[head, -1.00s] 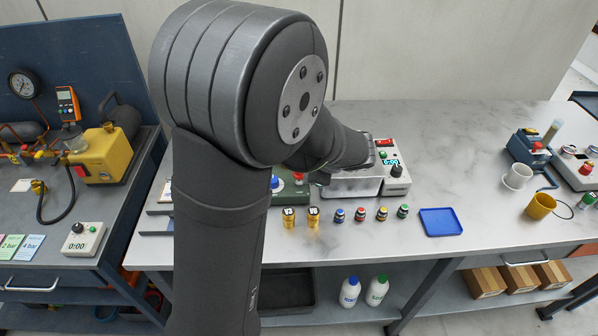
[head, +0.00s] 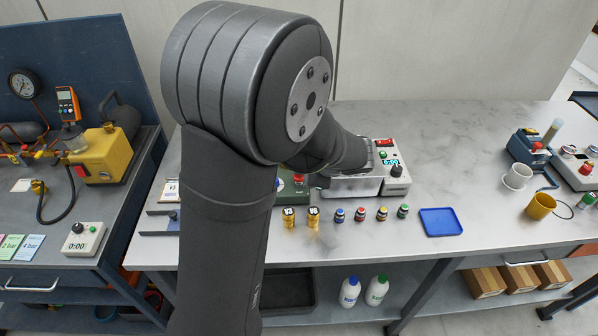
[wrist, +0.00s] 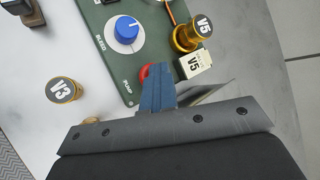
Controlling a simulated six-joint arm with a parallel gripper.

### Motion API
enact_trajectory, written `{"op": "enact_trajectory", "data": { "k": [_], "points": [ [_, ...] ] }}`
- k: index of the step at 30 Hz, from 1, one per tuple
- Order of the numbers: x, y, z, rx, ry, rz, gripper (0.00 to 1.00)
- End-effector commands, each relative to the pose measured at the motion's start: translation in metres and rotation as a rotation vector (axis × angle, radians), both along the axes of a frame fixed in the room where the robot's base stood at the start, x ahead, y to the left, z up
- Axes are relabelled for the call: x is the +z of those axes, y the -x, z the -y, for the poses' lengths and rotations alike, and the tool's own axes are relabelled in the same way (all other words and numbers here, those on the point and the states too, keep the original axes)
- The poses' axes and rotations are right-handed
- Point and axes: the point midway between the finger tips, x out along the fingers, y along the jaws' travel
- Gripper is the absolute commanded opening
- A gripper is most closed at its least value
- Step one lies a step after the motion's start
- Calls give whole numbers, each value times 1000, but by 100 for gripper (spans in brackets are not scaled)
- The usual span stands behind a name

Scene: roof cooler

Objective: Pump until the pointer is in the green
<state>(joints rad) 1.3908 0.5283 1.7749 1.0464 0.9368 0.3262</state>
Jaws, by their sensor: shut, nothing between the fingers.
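My gripper (wrist: 158,72) is shut, its blue fingers together with nothing between them. In the wrist view the fingers overlap the red pump button (wrist: 144,76), which is partly hidden behind them; I cannot tell if they touch it. The button is on a green panel (wrist: 112,62) labelled PUMP and BLEED, with a blue bleed knob (wrist: 127,29). In the head view my arm hides most of the green panel (head: 292,192), though the red button (head: 298,178) shows. No gauge pointer of this panel shows in either view.
A metal box (head: 354,187) is right of the panel. A dial gauge (head: 23,83) is on the left bench.

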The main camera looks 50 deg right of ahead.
Motion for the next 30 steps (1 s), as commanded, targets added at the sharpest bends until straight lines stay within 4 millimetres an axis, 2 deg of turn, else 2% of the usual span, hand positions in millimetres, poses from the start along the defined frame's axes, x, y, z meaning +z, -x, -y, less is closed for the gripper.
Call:
{"op": "enact_trajectory", "data": {
  "k": [19,30],
  "points": [
    [-9,0,-1,1,-3,-3,0],
    [-8,0,-1,1,-3,-3,0]
  ]
}}
